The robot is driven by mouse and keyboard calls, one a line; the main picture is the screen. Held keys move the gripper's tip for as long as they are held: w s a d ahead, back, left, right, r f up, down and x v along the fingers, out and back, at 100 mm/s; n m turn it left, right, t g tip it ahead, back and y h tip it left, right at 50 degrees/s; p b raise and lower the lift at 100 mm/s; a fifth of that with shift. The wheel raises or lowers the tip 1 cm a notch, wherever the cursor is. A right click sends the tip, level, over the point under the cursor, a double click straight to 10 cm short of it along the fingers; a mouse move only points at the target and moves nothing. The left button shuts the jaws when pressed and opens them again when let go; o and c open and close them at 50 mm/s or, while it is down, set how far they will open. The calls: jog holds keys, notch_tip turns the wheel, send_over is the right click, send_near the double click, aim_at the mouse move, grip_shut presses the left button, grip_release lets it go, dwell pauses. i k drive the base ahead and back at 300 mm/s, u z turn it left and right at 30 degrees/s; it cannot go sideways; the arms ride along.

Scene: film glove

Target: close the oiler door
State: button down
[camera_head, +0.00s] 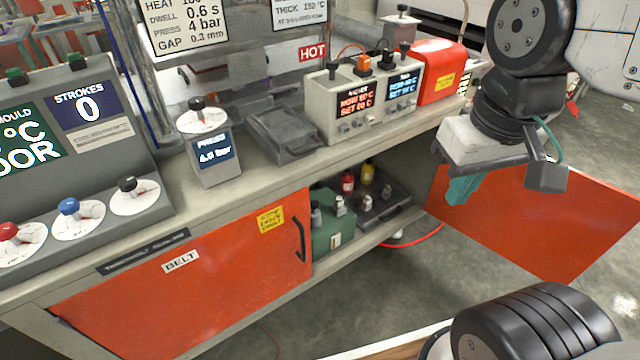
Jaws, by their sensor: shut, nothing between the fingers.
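An orange-red cabinet door (562,222) stands swung wide open at the right end of the bench, out over the floor. It carries no readable label; I take it for the oiler door. The open compartment beside it shows a dark tray (392,210) with small bottles and a green box (333,228). My gripper (457,190) has teal fingers, shut and empty. In the picture it overlaps the door's upper left part, near the bench edge. I cannot tell whether it touches the door. My wrist and arm hide part of the door's top edge.
A shut orange-red door marked BELT (195,278), with a black handle, is left of the open compartment. The bench top (240,185) carries a press gauge (208,145), a heater controller (365,98) and a red box (440,70). A red hose (415,240) lies on the floor.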

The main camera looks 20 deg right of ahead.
aim_at(555, 237)
jog(key=k, duration=0.8)
jog(key=z, duration=2.2)
jog(key=i, duration=5.2)
jog(key=u, duration=1.1)
